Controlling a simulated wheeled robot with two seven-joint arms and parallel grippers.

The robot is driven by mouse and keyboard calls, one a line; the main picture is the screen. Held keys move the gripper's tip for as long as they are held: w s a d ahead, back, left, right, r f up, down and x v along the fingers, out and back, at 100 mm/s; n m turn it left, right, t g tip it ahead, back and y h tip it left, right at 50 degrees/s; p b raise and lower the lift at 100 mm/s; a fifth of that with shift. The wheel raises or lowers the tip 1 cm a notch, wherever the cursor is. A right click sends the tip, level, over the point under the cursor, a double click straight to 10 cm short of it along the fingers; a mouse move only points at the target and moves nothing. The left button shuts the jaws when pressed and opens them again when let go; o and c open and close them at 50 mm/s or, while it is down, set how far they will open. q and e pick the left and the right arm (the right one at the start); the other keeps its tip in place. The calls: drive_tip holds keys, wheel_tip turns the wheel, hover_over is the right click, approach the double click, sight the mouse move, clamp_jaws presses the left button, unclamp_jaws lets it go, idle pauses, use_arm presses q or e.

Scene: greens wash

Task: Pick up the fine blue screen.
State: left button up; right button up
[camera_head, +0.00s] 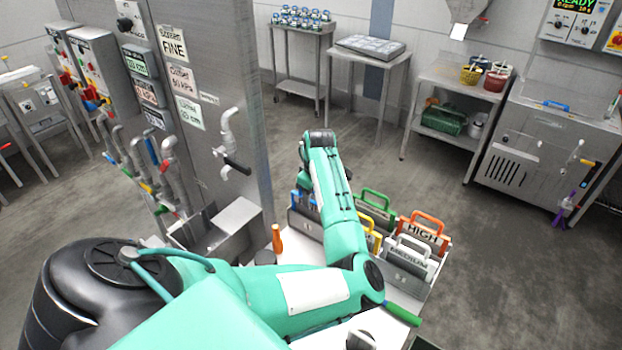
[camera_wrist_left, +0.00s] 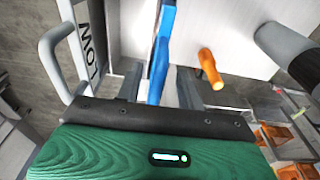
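The fine blue screen shows in the left wrist view as a blue handle (camera_wrist_left: 162,50), seen nearly edge-on. In the head view a little of its blue (camera_head: 304,200) shows at the left end of the row of screens, mostly hidden by my left arm. My left gripper (camera_wrist_left: 160,72) is over the handle, one finger on each side. The fingers look apart, with a narrow gap beside the handle, so it is not clamped. In the head view its fingers are hidden behind the arm. My right gripper is not seen.
Beside it stand a screen marked LOW (camera_wrist_left: 88,55), a green-handled screen (camera_head: 376,207), an orange HIGH screen (camera_head: 425,232) and a grey MEDIUM screen (camera_head: 408,258). An orange-handled tool (camera_wrist_left: 210,68) is close by on the right. A steel panel (camera_head: 215,120) rises at left.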

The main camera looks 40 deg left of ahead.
sight(311, 211)
use_arm(q)
drive_tip(key=shift+w+a+f+p, duration=0.1)
drive_tip(key=shift+f+p, duration=0.1)
drive_tip(key=shift+f, duration=0.4)
drive_tip(key=shift+a+f+p, duration=0.15)
drive_tip(key=shift+f+p, duration=0.05)
drive_tip(key=shift+f, duration=0.35)
drive_tip(key=shift+w+a+f+p, duration=0.1)
drive_tip(key=shift+f+p, duration=0.1)
drive_tip(key=shift+f, duration=0.4)
clamp_jaws()
drive_tip(key=shift+r, duration=0.1)
